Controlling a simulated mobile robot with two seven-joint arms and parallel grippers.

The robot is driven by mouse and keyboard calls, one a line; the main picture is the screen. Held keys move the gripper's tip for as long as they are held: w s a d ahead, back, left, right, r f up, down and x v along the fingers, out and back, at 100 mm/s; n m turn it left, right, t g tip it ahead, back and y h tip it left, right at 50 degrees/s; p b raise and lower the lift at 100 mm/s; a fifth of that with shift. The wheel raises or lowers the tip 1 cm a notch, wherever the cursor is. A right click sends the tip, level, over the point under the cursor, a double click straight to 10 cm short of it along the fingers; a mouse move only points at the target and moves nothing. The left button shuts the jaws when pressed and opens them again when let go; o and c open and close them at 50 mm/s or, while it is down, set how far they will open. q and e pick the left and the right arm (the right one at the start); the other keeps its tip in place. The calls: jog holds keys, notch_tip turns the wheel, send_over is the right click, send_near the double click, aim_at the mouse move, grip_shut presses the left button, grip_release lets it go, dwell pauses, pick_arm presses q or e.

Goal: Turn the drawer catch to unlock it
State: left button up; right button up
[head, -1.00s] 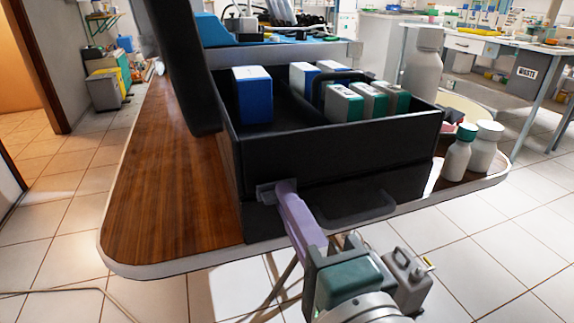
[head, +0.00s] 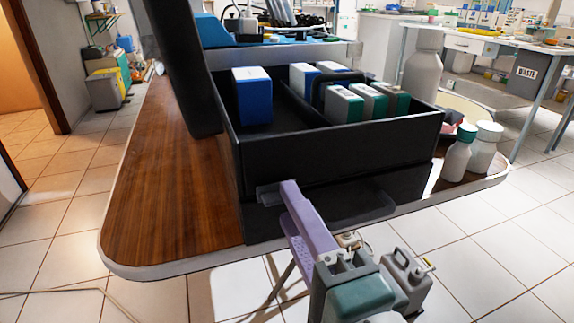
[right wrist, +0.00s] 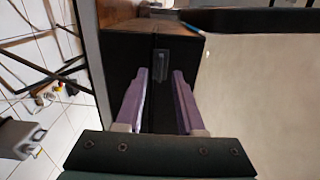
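The drawer catch (head: 266,194) is a small dark grey piece on the front of the black case (head: 340,155), near its lower left. In the right wrist view the catch (right wrist: 162,66) is a narrow upright shape just beyond the fingertips. My right gripper (head: 287,203) is in front of the case, at the catch's right side in the head view, and its near finger hides part of that area. In the right wrist view its two purple fingers (right wrist: 160,78) are apart with nothing between them. I cannot tell if they touch the catch. My left gripper is not in view.
A dark handle (head: 362,207) sticks out from the case front, right of the fingers. Boxes (head: 252,95) stand in the open top tray. White bottles (head: 458,155) stand on the wooden table (head: 165,190) to the right. A grey canister (head: 405,275) is below, beside my gripper.

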jog(key=v, duration=0.8)
jog(key=shift+s+p, duration=0.3)
jog(key=shift+s, duration=0.05)
jog(key=shift+r, duration=0.1)
